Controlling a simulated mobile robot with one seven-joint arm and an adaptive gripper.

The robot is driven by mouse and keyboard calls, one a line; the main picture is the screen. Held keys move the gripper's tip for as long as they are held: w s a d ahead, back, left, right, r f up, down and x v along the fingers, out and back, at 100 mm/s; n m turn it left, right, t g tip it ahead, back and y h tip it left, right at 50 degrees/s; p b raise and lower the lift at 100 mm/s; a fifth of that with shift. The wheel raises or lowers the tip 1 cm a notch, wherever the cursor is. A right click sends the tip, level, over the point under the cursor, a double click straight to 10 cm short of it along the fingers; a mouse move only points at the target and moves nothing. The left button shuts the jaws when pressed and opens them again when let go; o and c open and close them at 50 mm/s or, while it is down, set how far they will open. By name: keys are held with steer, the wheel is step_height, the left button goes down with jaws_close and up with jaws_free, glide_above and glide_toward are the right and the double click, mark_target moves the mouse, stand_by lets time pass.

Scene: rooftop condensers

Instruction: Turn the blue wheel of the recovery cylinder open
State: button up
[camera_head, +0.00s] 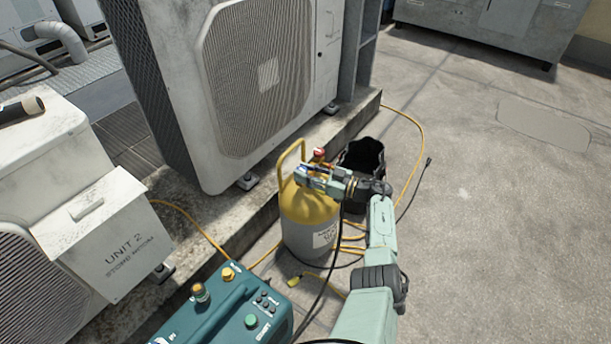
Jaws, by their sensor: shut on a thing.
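The recovery cylinder (309,228) stands upright on the rooftop floor, grey below and yellow on top, with a yellow handle loop. My gripper (307,176) is at the cylinder's valve, reaching in from the right. It is shut on the blue wheel (302,170), of which only a little blue shows between and beside the fingers. A red wheel (319,154) shows just behind and above the gripper. The fingers and the handle hide most of the valve, so how far the blue wheel is turned cannot be seen.
A teal recovery machine (226,309) stands at the front. A black bucket (362,160) is right behind the cylinder. Yellow and black hoses lie around its base. A large condenser (262,75) stands on the concrete kerb behind. Open floor (500,220) lies to the right.

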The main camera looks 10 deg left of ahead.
steer(key=o, duration=1.2)
steer(key=shift+d, duration=0.1)
steer(key=d, duration=0.4)
steer(key=s+d, duration=0.1)
steer(key=d, duration=0.2)
steer(key=s+d, duration=0.1)
steer(key=d, duration=0.3)
steer(key=shift+s+d, duration=0.15)
steer(key=shift+d, duration=0.2)
